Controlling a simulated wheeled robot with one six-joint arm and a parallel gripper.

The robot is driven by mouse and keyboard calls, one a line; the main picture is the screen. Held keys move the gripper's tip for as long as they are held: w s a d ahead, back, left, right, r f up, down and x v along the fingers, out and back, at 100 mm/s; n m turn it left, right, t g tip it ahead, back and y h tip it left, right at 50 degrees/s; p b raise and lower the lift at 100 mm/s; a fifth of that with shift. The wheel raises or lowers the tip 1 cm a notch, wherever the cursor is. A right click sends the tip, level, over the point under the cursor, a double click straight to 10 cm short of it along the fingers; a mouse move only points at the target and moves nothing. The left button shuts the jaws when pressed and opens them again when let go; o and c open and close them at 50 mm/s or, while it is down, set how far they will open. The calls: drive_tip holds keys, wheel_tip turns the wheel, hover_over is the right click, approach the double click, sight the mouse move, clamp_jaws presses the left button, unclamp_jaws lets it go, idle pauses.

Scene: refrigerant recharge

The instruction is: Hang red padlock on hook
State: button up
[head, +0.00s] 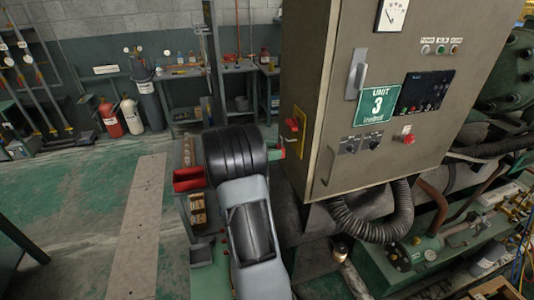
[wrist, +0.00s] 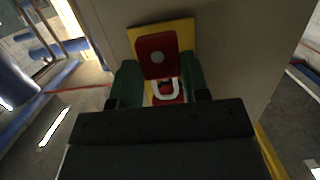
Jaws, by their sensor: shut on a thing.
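My gripper (wrist: 160,92) has green fingers and is shut on the red padlock (wrist: 167,100). The padlock's pale shackle shows between the fingers; most of its body is hidden behind the black gripper housing. Just beyond the shackle is a red switch handle (wrist: 157,50) on a yellow plate (wrist: 175,32), fixed to the cabinet side. In the head view my gripper (head: 277,152) is at the left side of the cabinet, just below the red handle (head: 292,125) and yellow plate (head: 299,117). I cannot make out a separate hook, or whether the shackle touches the handle.
The grey control cabinet (head: 338,165) with a green Unit 3 sign (head: 376,104) stands right of my gripper. A red tray (head: 188,180) is on the narrow bench left of my arm. A corrugated hose (head: 365,228) hangs under the cabinet. Open floor (head: 85,205) lies at left.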

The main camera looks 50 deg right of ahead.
drive_tip(key=shift+b+x, duration=0.8)
drive_tip(key=shift+x, duration=1.25)
drive_tip(key=shift+f, duration=0.1)
drive_tip(key=o, duration=0.9)
drive_tip(key=b+v, duration=0.3)
drive_tip(key=v, duration=1.1)
drive_tip(key=shift+f, duration=0.1)
